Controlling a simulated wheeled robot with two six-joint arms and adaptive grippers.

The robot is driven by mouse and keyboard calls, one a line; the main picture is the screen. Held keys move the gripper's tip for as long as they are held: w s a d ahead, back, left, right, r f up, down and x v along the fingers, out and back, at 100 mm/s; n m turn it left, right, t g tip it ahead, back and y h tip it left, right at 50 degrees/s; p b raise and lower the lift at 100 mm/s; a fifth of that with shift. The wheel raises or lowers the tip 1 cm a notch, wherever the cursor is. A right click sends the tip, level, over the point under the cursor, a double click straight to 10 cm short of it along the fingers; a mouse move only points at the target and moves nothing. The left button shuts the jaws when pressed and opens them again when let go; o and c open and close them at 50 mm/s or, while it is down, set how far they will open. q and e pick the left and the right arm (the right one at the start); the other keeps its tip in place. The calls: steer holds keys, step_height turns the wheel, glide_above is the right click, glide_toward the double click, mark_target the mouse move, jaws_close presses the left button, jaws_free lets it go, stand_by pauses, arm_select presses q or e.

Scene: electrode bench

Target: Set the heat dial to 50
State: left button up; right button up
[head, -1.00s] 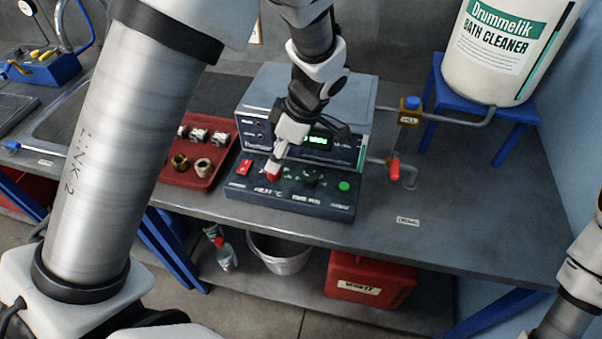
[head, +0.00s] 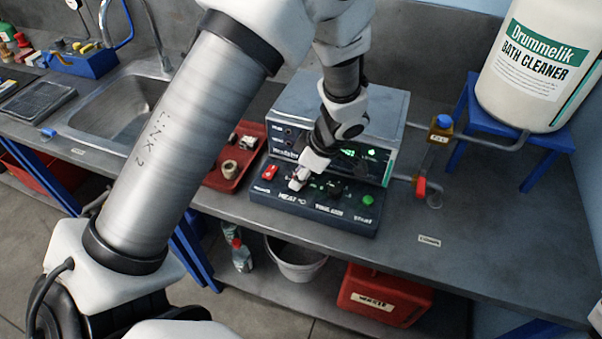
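The bath unit (head: 345,98) stands on the bench with a dark sloped control panel (head: 325,214) at its front. My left gripper (head: 298,183) reaches down to the panel from above, its fingertips at the heat dial's place, just above the "HEAT °C" label. The fingers cover the heat dial, so its pointer and setting cannot be read. Whether the fingers are closed around it cannot be told. A red switch (head: 269,172) lies to the left, a dark second dial and a green button (head: 368,200) to the right. A green display (head: 350,153) is partly hidden and unreadable. My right gripper is out of view.
A red tray (head: 222,178) with metal parts lies left of the unit, near the sink (head: 125,118). At right are a red-handled valve (head: 421,187) and a white cleaner drum (head: 530,75) on a blue stand (head: 460,110). The front right bench top is bare.

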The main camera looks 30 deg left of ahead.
arm_select(q)
jaws_close()
